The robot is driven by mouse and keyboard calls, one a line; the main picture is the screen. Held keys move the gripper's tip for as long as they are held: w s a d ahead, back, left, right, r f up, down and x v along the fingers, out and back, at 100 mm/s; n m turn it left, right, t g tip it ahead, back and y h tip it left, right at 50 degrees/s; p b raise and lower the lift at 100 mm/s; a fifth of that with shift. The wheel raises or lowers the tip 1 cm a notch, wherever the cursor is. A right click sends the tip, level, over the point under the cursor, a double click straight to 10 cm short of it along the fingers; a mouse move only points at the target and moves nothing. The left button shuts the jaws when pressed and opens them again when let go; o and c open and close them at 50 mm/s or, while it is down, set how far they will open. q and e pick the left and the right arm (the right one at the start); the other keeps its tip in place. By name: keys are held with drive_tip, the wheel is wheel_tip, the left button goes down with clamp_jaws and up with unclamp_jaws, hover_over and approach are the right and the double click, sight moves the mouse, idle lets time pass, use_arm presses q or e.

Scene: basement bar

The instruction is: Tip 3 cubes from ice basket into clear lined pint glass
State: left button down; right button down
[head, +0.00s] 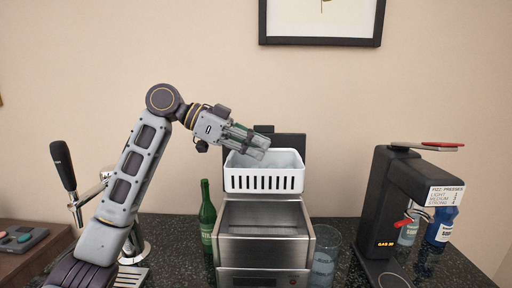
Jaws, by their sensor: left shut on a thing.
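A white slotted ice basket (264,183) is at the top of the steel ice machine, level or nearly so. I cannot tell whether it rests on the machine or hangs just above it. My left gripper (257,146) reaches in from the left and is shut on the basket at its back left rim; the fingers partly hide that rim. Ice cubes inside cannot be made out. A clear pint glass (326,260) stands on the counter right of the machine, its lower part cut off by the picture edge. My right gripper is not in view.
The ice machine (265,250) has a dark raised lid behind the basket. A green bottle (208,215) stands close on its left. A black fizz press (385,200) with another glass and a blue bottle (441,222) are at right. A beer tap (66,170) is at left.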

use_arm(q)
wheel_tip(320, 180, up, 2)
drive_tip(key=shift+p, duration=0.7)
drive_tip(key=shift+r+p, duration=0.65)
drive_tip(key=shift+r, duration=0.25)
drive_tip(key=shift+f, duration=0.15)
